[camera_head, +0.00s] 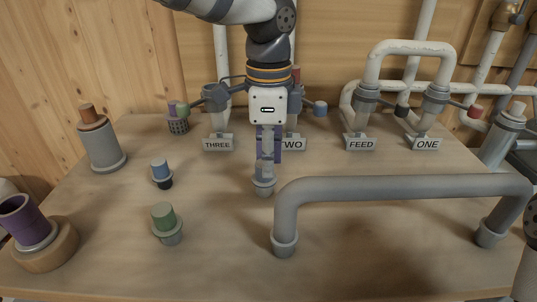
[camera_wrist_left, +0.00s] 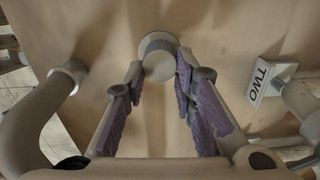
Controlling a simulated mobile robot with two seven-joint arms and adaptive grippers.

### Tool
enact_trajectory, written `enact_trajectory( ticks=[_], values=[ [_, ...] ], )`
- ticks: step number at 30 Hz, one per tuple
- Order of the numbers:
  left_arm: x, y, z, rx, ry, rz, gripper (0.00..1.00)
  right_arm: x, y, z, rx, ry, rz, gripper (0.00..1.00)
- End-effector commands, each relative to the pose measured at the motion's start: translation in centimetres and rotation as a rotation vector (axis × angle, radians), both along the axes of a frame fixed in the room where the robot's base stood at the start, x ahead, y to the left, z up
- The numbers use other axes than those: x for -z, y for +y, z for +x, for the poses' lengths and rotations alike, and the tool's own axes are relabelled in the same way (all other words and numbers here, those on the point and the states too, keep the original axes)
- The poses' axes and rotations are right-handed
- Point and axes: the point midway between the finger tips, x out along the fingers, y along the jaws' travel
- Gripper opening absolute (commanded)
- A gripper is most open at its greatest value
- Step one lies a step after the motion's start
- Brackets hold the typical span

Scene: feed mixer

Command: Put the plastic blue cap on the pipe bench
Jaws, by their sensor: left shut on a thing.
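My left gripper (camera_head: 267,160) points down over the middle of the wooden bench (camera_head: 350,265). Its purple-padded fingers are shut on a small grey-blue plug-like piece (camera_head: 263,184) with a wider grey rim. In the left wrist view its pale round end (camera_wrist_left: 158,62) shows between the fingertips. I cannot tell whether its bottom touches the bench. A blue-topped cap (camera_head: 160,168) with a dark lower end stands at the left of the bench, apart from the gripper. My right gripper is not in view.
A thick grey bent pipe (camera_head: 400,188) stands just right of the held piece. A green-topped piece (camera_head: 166,222) is at the front left. An orange-topped cylinder (camera_head: 100,140) and a purple-topped wooden piece (camera_head: 25,222) stand farther left. Labelled pipes, including FEED (camera_head: 361,144), line the back.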

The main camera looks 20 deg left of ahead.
Motion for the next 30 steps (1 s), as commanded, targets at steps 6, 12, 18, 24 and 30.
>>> enact_trajectory(
  ticks=[6,12,18,24,30],
  values=[
    [0.2,0.0,0.0,0.000,0.001,0.001,0.45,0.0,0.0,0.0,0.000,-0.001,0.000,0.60],
    [0.2,0.0,0.0,0.000,0.001,0.001,0.45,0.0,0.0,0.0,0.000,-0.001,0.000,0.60],
    [-2.3,0.0,0.1,-0.002,-0.003,-0.001,0.45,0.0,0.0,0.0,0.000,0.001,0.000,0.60],
    [-7.9,-0.1,0.1,-0.002,-0.002,-0.001,0.45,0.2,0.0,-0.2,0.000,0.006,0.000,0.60],
    [-11.4,-0.1,0.1,-0.001,0.002,0.000,0.45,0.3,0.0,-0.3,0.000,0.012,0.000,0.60]
  ],
)
